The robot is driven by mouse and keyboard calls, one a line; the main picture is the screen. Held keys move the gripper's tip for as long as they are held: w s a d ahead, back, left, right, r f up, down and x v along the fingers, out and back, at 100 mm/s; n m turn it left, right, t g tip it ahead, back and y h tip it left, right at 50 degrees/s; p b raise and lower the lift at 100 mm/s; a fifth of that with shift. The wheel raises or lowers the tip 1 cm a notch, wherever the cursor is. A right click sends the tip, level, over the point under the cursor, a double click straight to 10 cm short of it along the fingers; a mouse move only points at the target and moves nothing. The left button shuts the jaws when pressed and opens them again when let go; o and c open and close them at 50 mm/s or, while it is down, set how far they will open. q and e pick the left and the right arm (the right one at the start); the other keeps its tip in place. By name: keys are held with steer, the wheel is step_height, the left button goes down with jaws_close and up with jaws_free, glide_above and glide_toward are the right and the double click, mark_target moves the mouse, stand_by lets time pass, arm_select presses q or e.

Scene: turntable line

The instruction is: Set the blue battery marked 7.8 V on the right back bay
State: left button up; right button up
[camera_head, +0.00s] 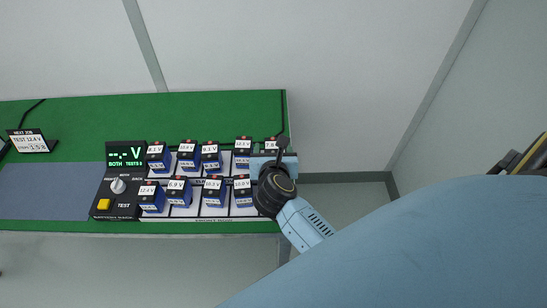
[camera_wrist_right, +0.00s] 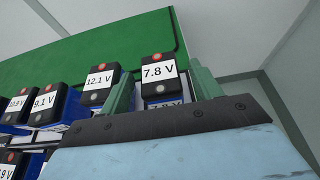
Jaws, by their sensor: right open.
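The battery marked 7.8 V (camera_wrist_right: 158,72) has a black top with a white label and a blue body, and stands upright at the right end of the back row. In the head view only its top (camera_head: 271,145) shows, the rest hidden behind my right gripper (camera_head: 272,158). In the wrist view the green fingers of this gripper (camera_wrist_right: 161,85) are open, one on each side of the battery. I cannot tell whether they touch it. My left gripper is not in view. No empty right back bay shows clearly.
Other blue batteries stand close by in two rows; the one marked 12.1 V (camera_wrist_right: 99,84) is just left. A black tester (camera_head: 123,160) with a knob and yellow button stands left of the rows. A grey mat (camera_head: 45,192) is bare. A job card (camera_head: 33,142) stands far left.

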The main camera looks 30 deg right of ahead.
steer(key=v, duration=0.8)
steer(key=shift+s+a, duration=0.1)
steer(key=shift+s, duration=0.1)
steer(key=shift+r, duration=0.1)
